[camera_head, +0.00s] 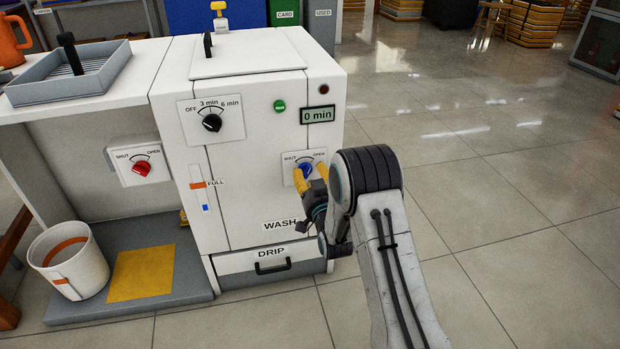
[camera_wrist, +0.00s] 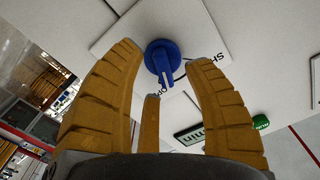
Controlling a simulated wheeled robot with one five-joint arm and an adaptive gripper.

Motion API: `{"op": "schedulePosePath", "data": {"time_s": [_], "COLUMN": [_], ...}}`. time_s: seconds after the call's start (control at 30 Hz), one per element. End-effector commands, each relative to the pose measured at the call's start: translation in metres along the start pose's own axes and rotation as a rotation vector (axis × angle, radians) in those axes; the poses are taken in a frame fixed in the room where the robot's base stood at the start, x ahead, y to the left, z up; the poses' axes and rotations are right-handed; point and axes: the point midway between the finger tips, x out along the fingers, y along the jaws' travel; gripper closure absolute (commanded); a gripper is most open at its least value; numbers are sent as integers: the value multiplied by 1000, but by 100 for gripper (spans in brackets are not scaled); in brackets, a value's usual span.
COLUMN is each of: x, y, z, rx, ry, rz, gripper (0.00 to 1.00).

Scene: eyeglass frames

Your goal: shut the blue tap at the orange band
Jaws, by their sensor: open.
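The blue tap (camera_head: 306,169) is a round knob on a white plate marked SHUT and OPEN, on the white wash machine's front. In the wrist view the tap (camera_wrist: 161,57) has a white line on its handle, pointing towards the OPEN lettering. My gripper (camera_head: 310,170) is open in front of the tap. In the wrist view its yellow fingers (camera_wrist: 165,55) stand on both sides of the tap with gaps between. The level gauge (camera_head: 200,196) has an orange band (camera_head: 198,185) beside FULL; a short blue mark (camera_head: 205,208) shows below the band.
A red tap (camera_head: 141,168) is on the panel at the left. A white bucket (camera_head: 95,275) with an orange band stands below it, beside a yellow cloth (camera_head: 142,274). A black dial (camera_head: 211,122) and a display (camera_head: 318,115) reading 0 min are above. Floor at the right is clear.

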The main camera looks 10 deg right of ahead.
Motion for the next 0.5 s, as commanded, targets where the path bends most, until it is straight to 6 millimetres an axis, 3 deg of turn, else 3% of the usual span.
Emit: {"op": "schedulePosePath", "data": {"time_s": [0.5], "x": [10], "y": [0], "z": [0], "rx": [0], "ry": [0], "rz": [0], "gripper": [54]}}
